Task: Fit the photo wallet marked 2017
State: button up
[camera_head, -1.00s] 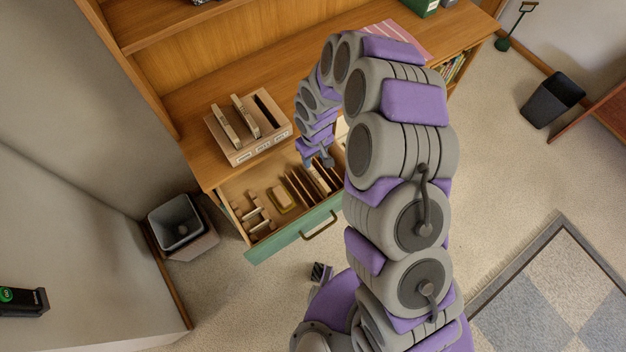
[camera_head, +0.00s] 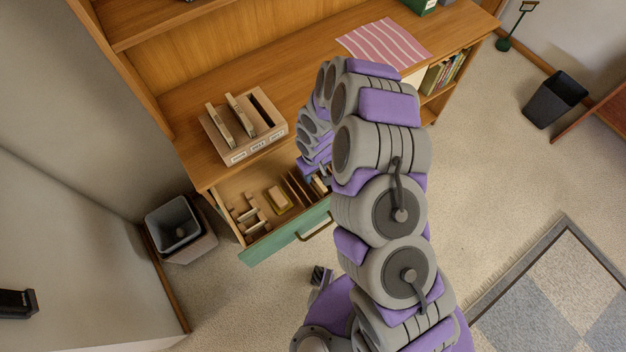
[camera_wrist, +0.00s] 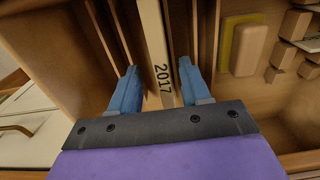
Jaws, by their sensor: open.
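The photo wallet marked 2017 (camera_wrist: 155,45) stands on edge in the open drawer (camera_head: 262,247), its number facing up in the wrist view. My gripper (camera_wrist: 158,68) is open, with one blue finger on each side of the wallet. Gaps show between the fingers and the wallet. In the head view my arm hides the fingers and most of this part of the drawer. A wooden holder (camera_head: 238,155) on the desk top has three labelled slots. Pale wallets (camera_head: 219,125) fill the left and middle slots. The right slot (camera_head: 263,109) is empty; its label appears to read 2017.
Thin upright dividers (camera_wrist: 101,35) stand close to the fingers.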

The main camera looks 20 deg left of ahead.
jog(key=shift+c, duration=0.9)
jog(key=shift+a, duration=0.35)
jog(key=c, duration=0.5)
grip_shut()
jog(key=shift+d, duration=0.2)
